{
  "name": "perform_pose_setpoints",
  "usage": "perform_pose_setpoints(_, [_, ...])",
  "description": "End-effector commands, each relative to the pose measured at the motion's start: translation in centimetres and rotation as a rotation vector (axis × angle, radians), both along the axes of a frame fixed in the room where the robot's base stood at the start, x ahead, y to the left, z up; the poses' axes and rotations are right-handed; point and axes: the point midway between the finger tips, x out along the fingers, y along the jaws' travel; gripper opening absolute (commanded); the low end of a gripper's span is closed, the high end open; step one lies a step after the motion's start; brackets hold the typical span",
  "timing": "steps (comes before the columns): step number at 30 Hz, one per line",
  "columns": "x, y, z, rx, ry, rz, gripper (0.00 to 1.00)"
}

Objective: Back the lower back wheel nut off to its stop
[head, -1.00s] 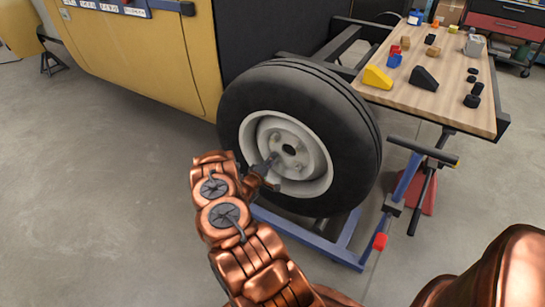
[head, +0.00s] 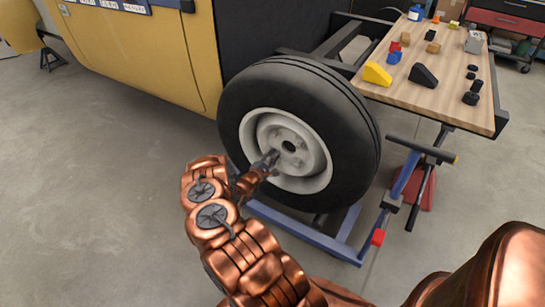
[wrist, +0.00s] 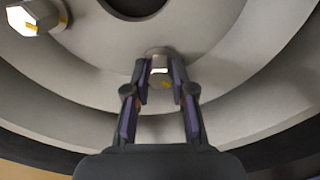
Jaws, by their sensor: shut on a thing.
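The wheel (head: 300,132) has a black tyre and a pale grey rim. My gripper (head: 272,158) reaches to the lower left part of its hub in the head view. In the wrist view my gripper (wrist: 160,82) is shut on a wheel nut (wrist: 159,57), one fingertip on each side. An orange mark shows between the fingertips. Another wheel nut (wrist: 38,17), silver with an orange mark, stands free at the upper left. The dark centre hole (head: 288,146) is just right of my gripper in the head view. The gripped nut is mostly hidden by my gripper there.
A wooden bench top (head: 425,95) with several small blocks stands right of the wheel. A blue stand (head: 345,240) with a black-handled bar (head: 425,150) is close to the tyre's right. The yellow body panel (head: 140,55) is at left. Grey floor (head: 90,190) is clear at left.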

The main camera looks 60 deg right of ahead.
Motion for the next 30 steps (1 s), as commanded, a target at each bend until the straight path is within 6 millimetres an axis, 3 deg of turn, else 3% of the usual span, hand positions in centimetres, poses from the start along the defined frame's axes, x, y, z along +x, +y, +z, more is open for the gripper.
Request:
perform_pose_setpoints(18, [0.00,0.02,-0.07,-0.001,0.046,0.001,0.00])
perform_pose_setpoints(19, [0.00,0.02,-0.07,-0.001,0.046,0.001,0.27])
perform_pose_setpoints(25, [0.01,0.02,-0.06,-0.001,0.045,0.001,0.47])
perform_pose_setpoints(30, [0.01,0.01,-0.04,-0.001,0.044,0.001,0.49])
